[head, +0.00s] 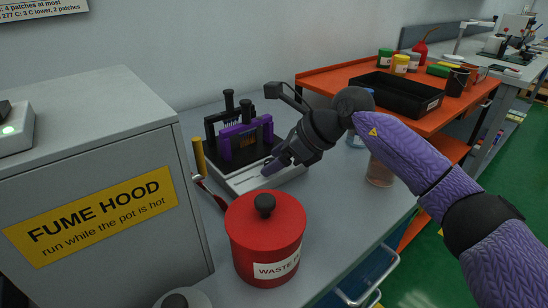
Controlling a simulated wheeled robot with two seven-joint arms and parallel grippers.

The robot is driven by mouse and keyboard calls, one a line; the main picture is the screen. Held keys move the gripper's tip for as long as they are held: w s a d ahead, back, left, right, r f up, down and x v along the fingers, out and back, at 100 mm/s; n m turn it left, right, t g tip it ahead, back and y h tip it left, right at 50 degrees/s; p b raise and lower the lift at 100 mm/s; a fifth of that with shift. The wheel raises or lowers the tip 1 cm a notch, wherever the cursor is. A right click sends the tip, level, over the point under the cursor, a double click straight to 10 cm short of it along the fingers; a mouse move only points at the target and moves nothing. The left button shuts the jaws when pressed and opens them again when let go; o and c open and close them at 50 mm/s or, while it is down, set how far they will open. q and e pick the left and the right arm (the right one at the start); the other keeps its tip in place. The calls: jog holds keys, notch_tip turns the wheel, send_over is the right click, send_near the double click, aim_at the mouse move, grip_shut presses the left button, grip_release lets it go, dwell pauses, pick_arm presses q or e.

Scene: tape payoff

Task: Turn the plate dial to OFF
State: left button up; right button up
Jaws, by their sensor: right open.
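The plate (243,182) is a dark unit with a pale sloping front panel, standing on the grey bench behind the red can. Black and purple clamp-like frames (240,138) stand on top of it. My right gripper (268,170) comes in from the right on a purple arm and points down-left at the front panel. Its fingertips are over or at the panel; I cannot tell whether they touch it. It is open. The dial cannot be made out; the gripper may cover it. The OFF mark is not readable. My left gripper is not in view.
A red lidded waste can (264,246) stands in front of the plate. The grey fume hood box (100,190) fills the left. A brownish jar (380,172) stands under my arm. An orange cart (335,79) holds a black tray (385,92).

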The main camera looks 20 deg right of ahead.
jog(key=p+v, duration=0.3)
jog(key=v, duration=0.6)
